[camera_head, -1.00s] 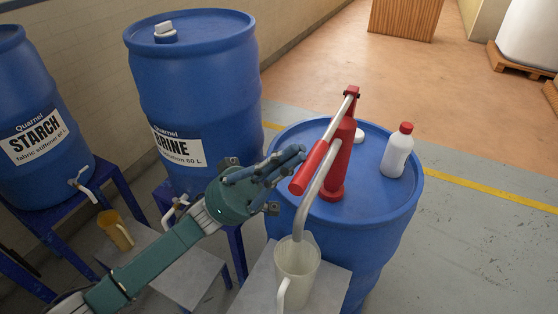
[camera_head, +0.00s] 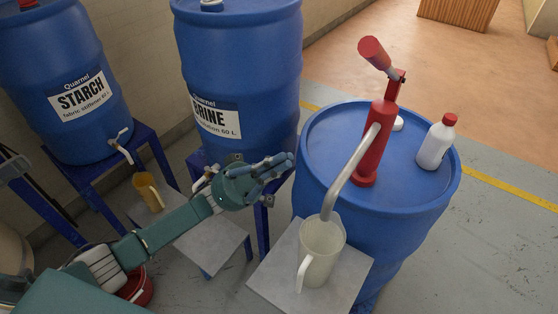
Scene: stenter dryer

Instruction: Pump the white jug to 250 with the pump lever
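The white jug (camera_head: 322,254) stands upright on a grey stand in front of the right blue drum, its handle toward me. The red pump (camera_head: 375,140) stands on that drum, and its grey spout (camera_head: 349,172) comes down to the jug's mouth. The pump lever (camera_head: 376,54) is raised, its red grip up above the pump head. My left gripper (camera_head: 272,172) is to the left of the spout, below the lever and apart from it. Its fingers seem spread, with nothing between them. The jug's scale and liquid level cannot be read. My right gripper is out of view.
A white bottle with a red cap (camera_head: 436,143) stands on the right drum (camera_head: 318,147). The brine drum (camera_head: 237,60) and starch drum (camera_head: 62,70) stand to the left. A yellow jug (camera_head: 149,191) sits on a low stand. Floor at right is clear.

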